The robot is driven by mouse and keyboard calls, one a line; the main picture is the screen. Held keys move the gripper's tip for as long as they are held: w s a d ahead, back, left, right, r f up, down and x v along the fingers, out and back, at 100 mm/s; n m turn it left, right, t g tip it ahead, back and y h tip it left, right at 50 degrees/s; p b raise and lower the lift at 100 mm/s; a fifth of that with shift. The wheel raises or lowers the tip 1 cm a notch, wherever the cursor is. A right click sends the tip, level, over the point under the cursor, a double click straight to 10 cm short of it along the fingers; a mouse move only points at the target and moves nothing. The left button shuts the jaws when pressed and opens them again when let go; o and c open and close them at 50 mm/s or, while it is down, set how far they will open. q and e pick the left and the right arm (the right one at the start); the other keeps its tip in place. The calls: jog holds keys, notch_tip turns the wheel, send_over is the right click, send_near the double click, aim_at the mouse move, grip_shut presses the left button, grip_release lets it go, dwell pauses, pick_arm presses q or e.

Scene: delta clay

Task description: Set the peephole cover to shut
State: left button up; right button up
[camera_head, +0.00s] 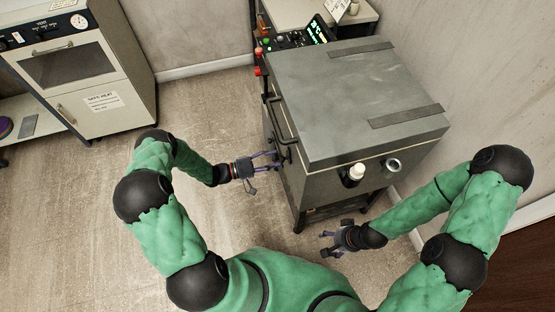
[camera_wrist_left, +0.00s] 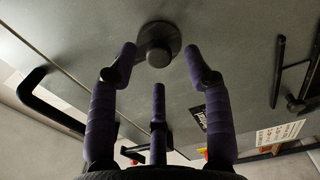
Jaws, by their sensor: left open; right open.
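The kiln (camera_head: 340,100) is a grey box with a flat lid. In the left wrist view, a dark round disc with a central knob (camera_wrist_left: 158,44), which looks like the peephole cover, sits on the kiln's grey face. My left gripper (camera_head: 272,160) is open in front of that face; in the left wrist view its fingers (camera_wrist_left: 159,75) spread to either side below the disc, with nothing between them. I cannot tell whether they touch it, or whether the cover is open or shut. In the head view the disc is not clearly visible. My right gripper (camera_head: 327,241) is open and empty, low beside the kiln.
A dark bar handle (camera_head: 281,120) stands out from the kiln's left face, and shows at left in the wrist view (camera_wrist_left: 45,105). A white-capped plug (camera_head: 356,172) and a round port (camera_head: 393,164) stick out from another side. A control panel (camera_head: 290,40) is behind. Floor left is free.

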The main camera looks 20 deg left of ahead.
pick_arm(q)
jog(key=v, duration=0.9)
jog(key=shift+s+a, duration=0.15)
jog(key=shift+a, duration=0.05)
jog(key=s+d+f+m+g+y+p, duration=0.1)
jog(key=s+d+f+m+g+y, duration=0.1)
jog(key=s+d+f+g+y, duration=0.4)
jog(key=s+d+f+m+g+y+p, duration=0.1)
jog(key=s+d+f+g+y, duration=0.15)
jog(key=s+d+g, duration=0.65)
jog(key=r+t, duration=0.1)
jog(key=d+r+t+y, duration=0.1)
jog(key=r+t, duration=0.1)
jog(key=d+r+m+t+y, duration=0.1)
jog(key=t, duration=0.1)
jog(key=shift+s+d+r+y, duration=0.1)
jog(key=shift+d+r+y, duration=0.05)
jog(key=shift+r+y, duration=0.15)
dwell(1.3)
